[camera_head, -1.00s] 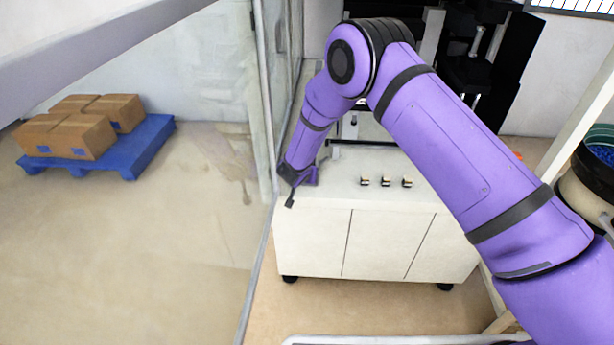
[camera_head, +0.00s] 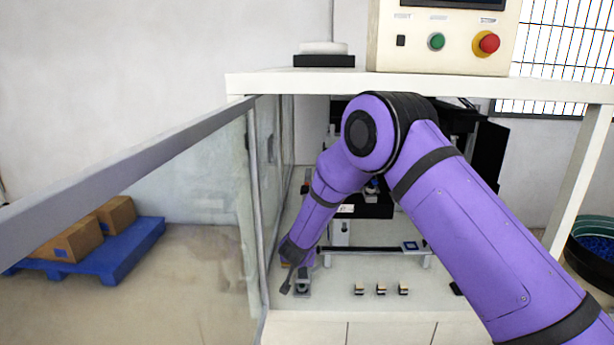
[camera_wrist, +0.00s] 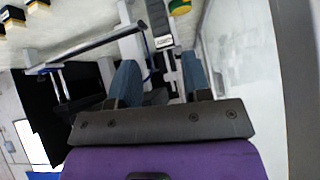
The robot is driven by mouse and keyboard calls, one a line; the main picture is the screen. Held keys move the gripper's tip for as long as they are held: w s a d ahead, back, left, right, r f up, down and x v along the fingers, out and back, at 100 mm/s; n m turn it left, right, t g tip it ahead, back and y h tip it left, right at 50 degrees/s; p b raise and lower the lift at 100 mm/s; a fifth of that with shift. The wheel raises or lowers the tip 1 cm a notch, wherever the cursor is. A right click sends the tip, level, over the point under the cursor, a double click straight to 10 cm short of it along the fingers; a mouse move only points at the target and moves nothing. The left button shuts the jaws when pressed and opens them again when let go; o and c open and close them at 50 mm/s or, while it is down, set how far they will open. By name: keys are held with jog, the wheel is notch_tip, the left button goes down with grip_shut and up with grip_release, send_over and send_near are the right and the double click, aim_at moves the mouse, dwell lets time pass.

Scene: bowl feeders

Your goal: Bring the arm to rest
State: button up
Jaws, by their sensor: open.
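My purple arm reaches from the lower right of the head view over the white table (camera_head: 340,315). My gripper (camera_head: 291,283) hangs at the table's left side, pointing down, close to the glass panel. In the wrist view my gripper (camera_wrist: 160,78) shows two blue-grey fingers spread apart, with nothing held between them.
Three small blocks (camera_head: 381,289) stand in a row on the table. A glass panel (camera_head: 205,190) stands left of my gripper. A control box (camera_head: 445,35) with green and red buttons sits on the shelf above. A blue pallet (camera_head: 120,255) with boxes is at left.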

jog(key=s+d+r+n+y, duration=0.1)
jog(key=s+d+r, duration=0.15)
jog(key=r, duration=0.65)
jog(key=s+d+r+y, duration=0.15)
jog(key=d+r, duration=0.25)
jog(key=r, duration=0.5)
jog(key=s+d+r+n+y, duration=0.1)
jog(key=s+d+r, duration=0.15)
jog(key=r, duration=0.65)
jog(key=s+d+r+g, duration=0.2)
jog(key=s+d+r, duration=0.85)
jog(key=s, duration=0.25)
jog(key=s+d+h, duration=0.1)
jog(key=s+d, duration=0.3)
jog(key=s, duration=0.5)
jog(key=s+d+g+h, duration=0.1)
jog(key=s+d, duration=0.4)
jog(key=s, duration=0.4)
jog(key=s+d+h, duration=0.1)
jog(key=s+d, duration=0.3)
jog(key=s, duration=0.4)
jog(key=shift+s+d+r+g, duration=0.25)
jog(key=shift+s+d+g, duration=0.1)
jog(key=shift+s+g, duration=0.05)
jog(key=shift+h, duration=0.25)
